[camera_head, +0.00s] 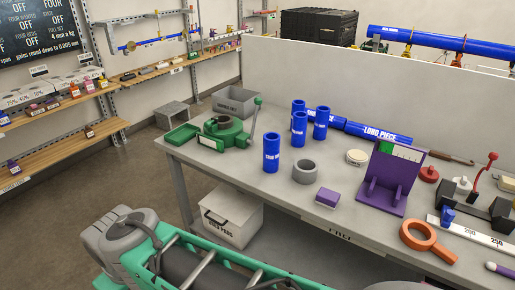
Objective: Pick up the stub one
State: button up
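Several short blue upright pipe pieces stand on the grey workbench (250,178). The nearest blue piece (271,153) stands alone at the front, with a white label too small to read. Behind it are a middle blue piece (299,129), a right blue piece (321,123) and a rear blue piece (298,106), partly hidden. I cannot tell from the labels which one is the stub one. A blue pipe marked "LONG PIECE" (375,132) lies behind them. My gripper is not in view.
A grey ring (305,172) and purple block (328,197) sit near the front pieces. A green clamp tool (222,130) with an upright lever stands left. A purple stand (389,179) and orange ring (428,241) are right. A green-framed machine (190,258) fills the lower foreground.

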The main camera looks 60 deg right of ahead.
aim_at(271, 139)
jog(key=z, duration=0.55)
jog(key=i, duration=0.8)
jog(key=z, duration=0.9)
jog(key=i, duration=0.6)
